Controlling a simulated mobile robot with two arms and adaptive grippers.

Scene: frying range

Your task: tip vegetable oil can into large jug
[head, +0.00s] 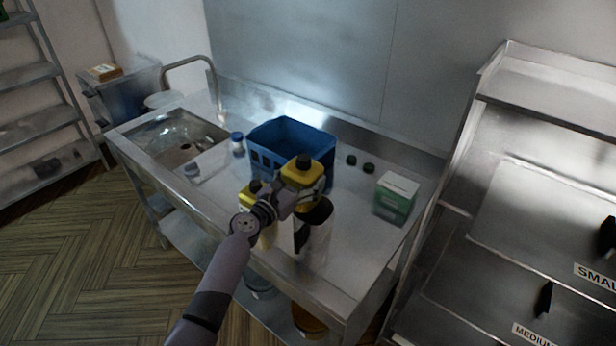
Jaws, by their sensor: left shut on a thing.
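A yellow can with a dark cap (301,173), which I take to be the vegetable oil can, is in the head view at the middle of the steel counter. My left gripper (297,195) is shut on it from the front left, and my wrist hides part of it. The can looks roughly upright. A large clear jug (318,243) with a dark top and dark handle stands just in front of and below the can. Whether can and jug touch cannot be told. My right gripper is not in view.
Another yellow container (248,197) stands behind my wrist to the left. A blue crate (288,136) is behind the can. A green and white box (396,197) and two small dark caps (360,164) lie right. A sink (175,140) is left, a steel rack (540,180) right.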

